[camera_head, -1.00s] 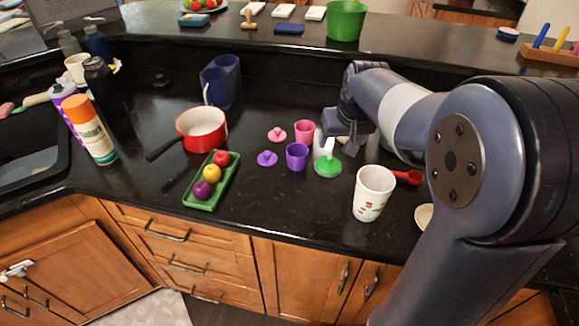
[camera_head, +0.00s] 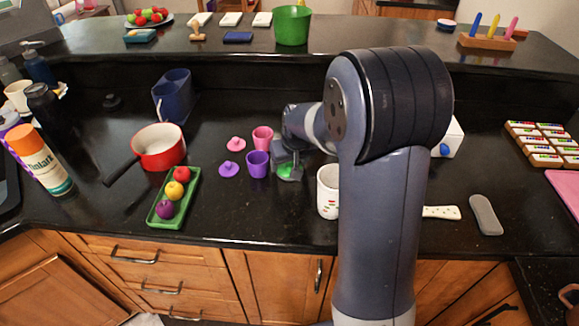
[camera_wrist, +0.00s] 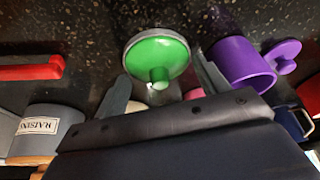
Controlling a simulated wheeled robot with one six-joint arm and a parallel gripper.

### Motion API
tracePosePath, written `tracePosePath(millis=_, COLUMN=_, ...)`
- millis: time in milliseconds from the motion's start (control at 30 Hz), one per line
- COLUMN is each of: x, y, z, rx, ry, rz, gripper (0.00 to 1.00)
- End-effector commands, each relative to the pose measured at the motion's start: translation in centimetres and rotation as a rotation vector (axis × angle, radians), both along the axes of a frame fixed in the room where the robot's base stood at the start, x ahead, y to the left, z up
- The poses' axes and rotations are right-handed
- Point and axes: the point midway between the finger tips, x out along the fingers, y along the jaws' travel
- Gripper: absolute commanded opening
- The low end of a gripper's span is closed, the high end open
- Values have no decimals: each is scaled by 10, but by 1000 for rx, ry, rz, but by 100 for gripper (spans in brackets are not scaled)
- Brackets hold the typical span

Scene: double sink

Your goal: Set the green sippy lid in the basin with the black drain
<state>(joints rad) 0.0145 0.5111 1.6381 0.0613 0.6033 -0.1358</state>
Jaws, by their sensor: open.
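The green sippy lid (camera_wrist: 160,50), round with a pale rim and a knob, lies on the black counter. In the head view it (camera_head: 285,169) is partly hidden by my gripper (camera_head: 288,172). In the wrist view my gripper (camera_wrist: 162,68) is open, its two fingers on either side of the lid's near part, with nothing held. I cannot tell whether they touch it. A dark basin edge (camera_head: 10,195) shows at the far left of the head view. No drain is visible.
A purple cup (camera_head: 257,165) and pink cup (camera_head: 263,138) stand left of the lid, beside purple (camera_head: 228,169) and pink lids (camera_head: 236,143). A white cup (camera_head: 327,192) stands to the right.

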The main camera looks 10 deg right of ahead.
Motion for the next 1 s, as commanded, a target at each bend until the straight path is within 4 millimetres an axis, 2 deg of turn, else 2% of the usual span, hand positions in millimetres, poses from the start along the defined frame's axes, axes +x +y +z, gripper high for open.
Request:
tracePosePath(millis=300, x=2, y=0, z=-4, rx=0, ry=-2, rz=0, gripper=69)
tracePosePath(millis=700, x=2, y=0, z=-4, rx=0, ry=-2, rz=0, gripper=38)
tracePosePath(millis=867, x=2, y=0, z=-2, rx=0, ry=-2, rz=0, gripper=38)
tracePosePath(millis=1000, x=3, y=0, z=12, rx=0, ry=-5, rz=0, gripper=38)
